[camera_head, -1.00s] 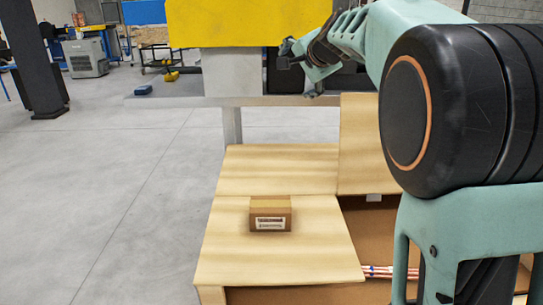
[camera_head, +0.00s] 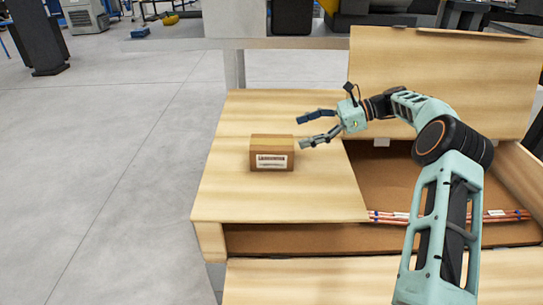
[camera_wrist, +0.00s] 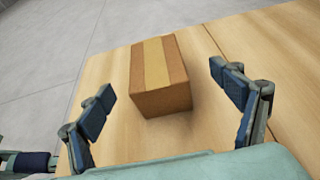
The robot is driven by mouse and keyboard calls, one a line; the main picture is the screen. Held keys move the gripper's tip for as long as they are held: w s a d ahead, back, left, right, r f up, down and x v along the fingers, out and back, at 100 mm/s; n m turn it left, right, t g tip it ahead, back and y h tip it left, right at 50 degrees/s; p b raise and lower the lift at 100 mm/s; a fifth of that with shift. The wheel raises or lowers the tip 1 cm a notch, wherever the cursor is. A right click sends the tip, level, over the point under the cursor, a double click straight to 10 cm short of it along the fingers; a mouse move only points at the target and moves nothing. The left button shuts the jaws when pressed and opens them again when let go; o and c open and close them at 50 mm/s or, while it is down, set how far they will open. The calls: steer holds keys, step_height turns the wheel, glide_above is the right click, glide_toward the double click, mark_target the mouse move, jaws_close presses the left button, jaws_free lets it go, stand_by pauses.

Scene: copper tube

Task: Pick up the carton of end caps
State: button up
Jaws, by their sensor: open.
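The carton of end caps (camera_head: 271,153) is a small brown box with a tape strip on top and a white label on its front. It sits upright on the light wooden panel in the head view. My gripper (camera_head: 302,130) is open just to the right of the carton and points left. In the wrist view the carton (camera_wrist: 160,78) lies ahead, between and beyond the two spread fingers of my gripper (camera_wrist: 165,98). The fingers look apart from it, and nothing is held.
The wooden panel (camera_head: 240,200) has bare room around the carton. To its right is an open wooden crate (camera_head: 375,172) with copper tubes (camera_head: 500,216) inside and a raised lid panel (camera_head: 430,75) behind. A grey table (camera_head: 300,43) stands at the back. Open floor lies left.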

mark_target(279, 142)
steer(key=b+x, duration=0.1)
steer(key=x, duration=0.4)
steer(key=shift+s+f+b+x, duration=0.2)
steer(key=shift+b+x, duration=0.4)
steer(key=shift+x, duration=0.7)
steer(key=shift+s+f+b+x, duration=0.15)
steer(key=shift+b+x, duration=0.4)
steer(key=shift+x, duration=0.8)
steer(key=shift+d+r, duration=0.1)
steer(key=shift+c, duration=0.4)
